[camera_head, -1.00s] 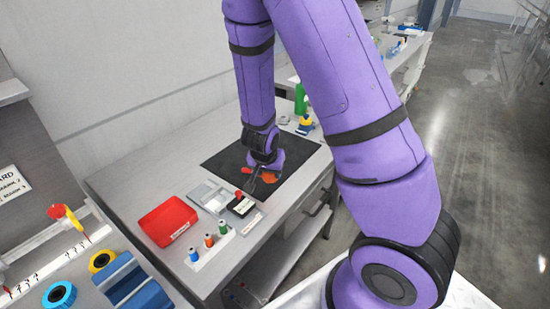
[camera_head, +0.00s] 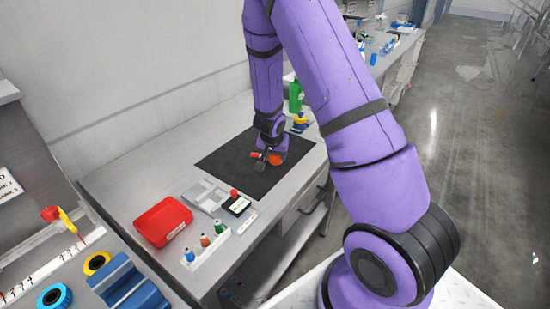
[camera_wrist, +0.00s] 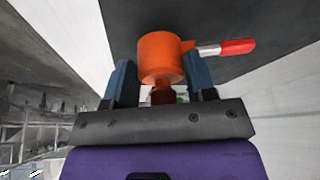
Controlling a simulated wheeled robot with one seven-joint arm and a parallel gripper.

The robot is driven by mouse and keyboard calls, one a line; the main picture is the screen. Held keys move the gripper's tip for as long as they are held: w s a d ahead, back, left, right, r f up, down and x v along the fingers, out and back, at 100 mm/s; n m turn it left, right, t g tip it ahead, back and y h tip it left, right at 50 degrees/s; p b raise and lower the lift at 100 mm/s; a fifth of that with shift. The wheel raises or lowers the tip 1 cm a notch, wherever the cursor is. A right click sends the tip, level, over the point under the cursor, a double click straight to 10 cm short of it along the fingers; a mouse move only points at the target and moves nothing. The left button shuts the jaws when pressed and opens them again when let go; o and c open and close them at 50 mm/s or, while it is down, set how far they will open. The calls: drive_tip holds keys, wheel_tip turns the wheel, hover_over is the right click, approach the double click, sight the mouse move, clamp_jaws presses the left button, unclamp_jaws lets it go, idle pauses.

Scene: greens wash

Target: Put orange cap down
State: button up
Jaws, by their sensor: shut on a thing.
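The orange cap (camera_wrist: 160,58) is a short orange cylinder held between the two dark blue fingers of my gripper (camera_wrist: 162,82) in the wrist view. A silver stem with a red end (camera_wrist: 236,47) sticks out to its right and looks joined to it. In the head view the orange cap (camera_head: 276,159) shows low beside my gripper, over the black mat (camera_head: 225,163). My arm partly hides the fingers there. I cannot tell whether the cap touches the mat.
A red tray (camera_head: 163,238), a rack of several small bottles (camera_head: 204,241) and a small red-topped black box (camera_head: 236,205) stand left of the mat. A green bottle (camera_head: 295,97) and a yellow-and-blue item (camera_head: 300,122) stand behind it. The mat's left part is clear.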

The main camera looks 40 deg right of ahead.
drive_tip(key=shift+f, duration=0.8)
drive_tip(key=o, duration=1)
drive_tip(key=shift+r, duration=0.1)
